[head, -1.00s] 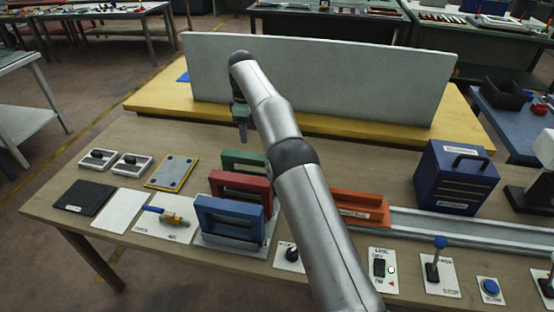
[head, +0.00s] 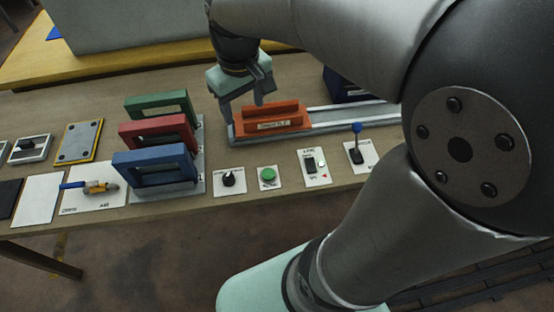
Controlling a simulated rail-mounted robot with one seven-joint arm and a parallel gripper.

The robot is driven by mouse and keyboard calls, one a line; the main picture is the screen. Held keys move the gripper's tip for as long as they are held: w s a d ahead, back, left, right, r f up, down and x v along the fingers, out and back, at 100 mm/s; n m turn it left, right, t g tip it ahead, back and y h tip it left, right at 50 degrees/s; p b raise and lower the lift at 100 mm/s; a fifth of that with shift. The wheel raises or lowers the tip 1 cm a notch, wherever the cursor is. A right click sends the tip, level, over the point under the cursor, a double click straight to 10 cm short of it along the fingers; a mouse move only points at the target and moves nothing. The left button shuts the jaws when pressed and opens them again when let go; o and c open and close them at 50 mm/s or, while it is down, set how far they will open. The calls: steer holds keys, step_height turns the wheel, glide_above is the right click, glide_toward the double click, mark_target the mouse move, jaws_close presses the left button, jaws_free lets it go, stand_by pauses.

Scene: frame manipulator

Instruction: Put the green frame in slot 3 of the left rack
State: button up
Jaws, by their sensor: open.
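The green frame (head: 141,101) stands upright at the back of a grey rack (head: 201,160) on the left of the table. The red frame (head: 145,127) stands in front of it, and the blue frame (head: 150,157) stands at the front. These two hide the lower part of the green frame. I cannot read any slot numbers. My gripper (head: 244,108) is open and empty, to the right of the frames. Its fingers point down by the left end of the orange block (head: 285,120); whether they touch it I cannot tell.
The orange block sits on a grey rail (head: 345,119) running right. A screwdriver-like tool (head: 90,186) lies left of the rack. My arm covers the right side.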

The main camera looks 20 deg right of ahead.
steer(key=s+d+f+m, duration=0.2)
steer(key=s+f, duration=0.4)
steer(key=s, duration=0.6)
steer(key=shift+m, duration=0.5)
steer(key=shift+a, duration=0.15)
